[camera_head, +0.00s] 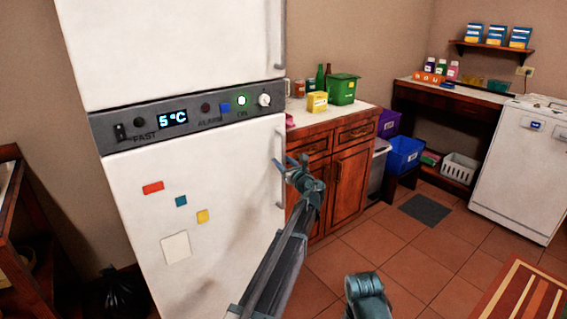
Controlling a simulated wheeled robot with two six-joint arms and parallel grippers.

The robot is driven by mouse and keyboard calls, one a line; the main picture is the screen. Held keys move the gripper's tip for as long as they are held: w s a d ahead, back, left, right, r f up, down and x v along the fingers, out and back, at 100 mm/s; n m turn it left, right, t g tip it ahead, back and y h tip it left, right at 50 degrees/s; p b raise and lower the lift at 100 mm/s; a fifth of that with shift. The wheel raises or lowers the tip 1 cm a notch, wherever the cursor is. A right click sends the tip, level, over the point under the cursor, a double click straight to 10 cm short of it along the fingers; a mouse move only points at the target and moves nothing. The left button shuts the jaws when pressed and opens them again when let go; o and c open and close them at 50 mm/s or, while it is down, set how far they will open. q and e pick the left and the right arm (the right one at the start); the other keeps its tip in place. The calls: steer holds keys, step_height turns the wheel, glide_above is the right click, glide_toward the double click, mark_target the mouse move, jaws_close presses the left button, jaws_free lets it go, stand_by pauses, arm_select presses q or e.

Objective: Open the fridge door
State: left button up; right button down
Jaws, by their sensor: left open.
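The white fridge (220,185) stands at the left, with its lower door shut. A grey band with a display reading 5°C separates it from the upper door (170,50). The lower door's vertical handle (279,150) is on its right edge. My left gripper (291,163) is open at this handle, its fingers close around or beside it; I cannot tell whether they touch. Part of my right arm (367,295) shows at the bottom centre; its gripper is out of view.
A wooden cabinet (350,185) with a counter stands right of the fridge, holding a green box (342,89) and bottles. A white appliance (520,165) is at the right. Tiled floor (385,250) is open in between. A black bag (125,292) lies at lower left.

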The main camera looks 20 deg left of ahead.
arm_select(q)
jaws_close()
stand_by(0.3)
stand_by(1.2)
